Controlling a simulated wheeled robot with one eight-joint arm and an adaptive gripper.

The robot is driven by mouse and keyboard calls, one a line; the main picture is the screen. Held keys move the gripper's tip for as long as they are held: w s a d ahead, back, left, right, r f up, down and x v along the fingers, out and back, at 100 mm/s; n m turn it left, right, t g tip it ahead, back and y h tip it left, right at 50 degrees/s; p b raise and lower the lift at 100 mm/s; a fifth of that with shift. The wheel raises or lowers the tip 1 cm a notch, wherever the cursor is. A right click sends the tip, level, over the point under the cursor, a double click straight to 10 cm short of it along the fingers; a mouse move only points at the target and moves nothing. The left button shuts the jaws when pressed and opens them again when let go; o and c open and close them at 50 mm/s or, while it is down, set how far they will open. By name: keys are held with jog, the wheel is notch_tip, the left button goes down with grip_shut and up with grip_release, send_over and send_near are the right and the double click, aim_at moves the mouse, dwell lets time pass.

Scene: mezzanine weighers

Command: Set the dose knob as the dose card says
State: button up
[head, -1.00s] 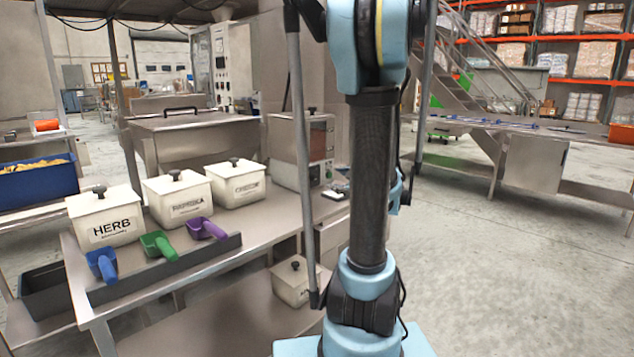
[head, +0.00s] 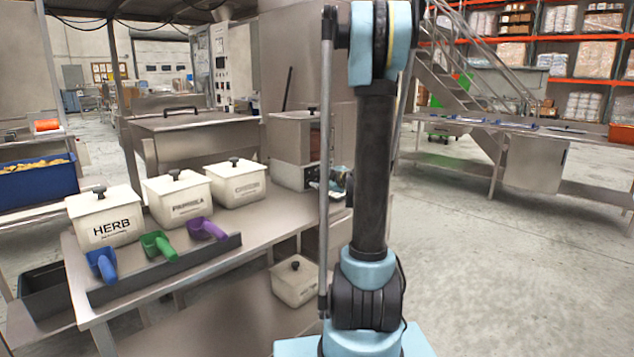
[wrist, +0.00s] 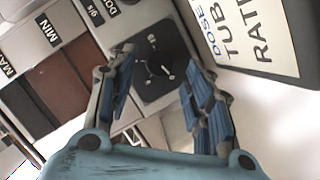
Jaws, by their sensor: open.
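The dose knob (wrist: 155,66) is a round black knob on a dark square plate, with a light pointer mark toward the lower right in the wrist view. My gripper (wrist: 160,73) is open, with its blue-padded fingers on either side of the knob in that view. I cannot tell whether they touch it. The dose card (wrist: 262,35) is at the upper right, cut off; "DOSE", "TUB" and "RATI" are readable, but no setting is. In the head view my gripper (head: 330,184) is at the front of the steel dosing machine (head: 288,150), covering its controls.
White bins marked HERB (head: 105,222), PAPRIKA (head: 177,200) and a third (head: 238,185) stand on the steel bench. Blue (head: 101,262), green (head: 158,246) and purple (head: 206,229) scoops lie before them. A lidded bin (head: 297,282) sits on the lower shelf. Open floor lies right.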

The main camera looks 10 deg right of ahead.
aim_at(315, 177)
jog(key=shift+x, duration=1.25)
jog(key=c, duration=1)
jog(key=shift+s+a, duration=0.1)
jog(key=shift+c, duration=0.2)
